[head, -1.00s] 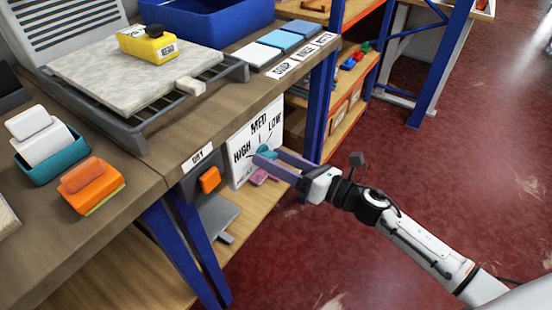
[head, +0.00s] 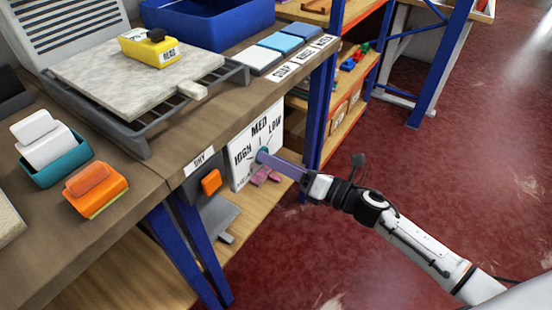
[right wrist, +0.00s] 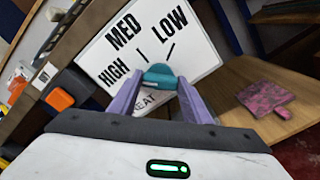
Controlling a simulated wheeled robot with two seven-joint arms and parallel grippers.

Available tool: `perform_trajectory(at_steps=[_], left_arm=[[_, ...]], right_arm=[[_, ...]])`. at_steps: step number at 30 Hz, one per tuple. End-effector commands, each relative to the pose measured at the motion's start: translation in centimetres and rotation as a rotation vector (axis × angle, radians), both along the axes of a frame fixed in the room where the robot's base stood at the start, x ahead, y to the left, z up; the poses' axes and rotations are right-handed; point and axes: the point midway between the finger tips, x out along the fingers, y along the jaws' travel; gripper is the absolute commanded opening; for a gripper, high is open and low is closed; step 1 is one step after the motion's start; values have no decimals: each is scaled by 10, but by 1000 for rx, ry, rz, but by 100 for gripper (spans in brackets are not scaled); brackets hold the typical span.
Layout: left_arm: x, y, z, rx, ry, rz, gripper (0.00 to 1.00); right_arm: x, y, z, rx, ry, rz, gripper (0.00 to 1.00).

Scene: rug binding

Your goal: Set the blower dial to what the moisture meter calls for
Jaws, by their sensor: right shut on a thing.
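The blower dial is a teal knob (right wrist: 160,76) on a white panel (head: 240,178) marked HIGH, MED and LOW, on the side of the bench. My right gripper (head: 262,157) is shut on the knob, with one purple finger on each side of it in the right wrist view (right wrist: 160,84). I cannot tell which mark the knob points at. The moisture meter (head: 145,47), yellow with a black top and a white label, lies on a pale mat on the bench. Its reading is too small to tell. My left gripper is not in view.
An orange switch (head: 211,182) sits beside the panel under a DRY label (head: 199,161). A pink piece (right wrist: 265,99) lies on the lower wooden shelf. Blue bench legs stand close by. The red floor on the right is open.

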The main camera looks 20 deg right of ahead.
Motion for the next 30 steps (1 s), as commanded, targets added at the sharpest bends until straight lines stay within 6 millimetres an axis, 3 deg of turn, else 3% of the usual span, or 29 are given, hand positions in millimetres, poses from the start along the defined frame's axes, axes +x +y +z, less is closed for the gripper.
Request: perform_trajectory(at_steps=[30], left_arm=[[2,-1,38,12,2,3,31]], right_arm=[[1,-2,1,763,595,-4,21]])
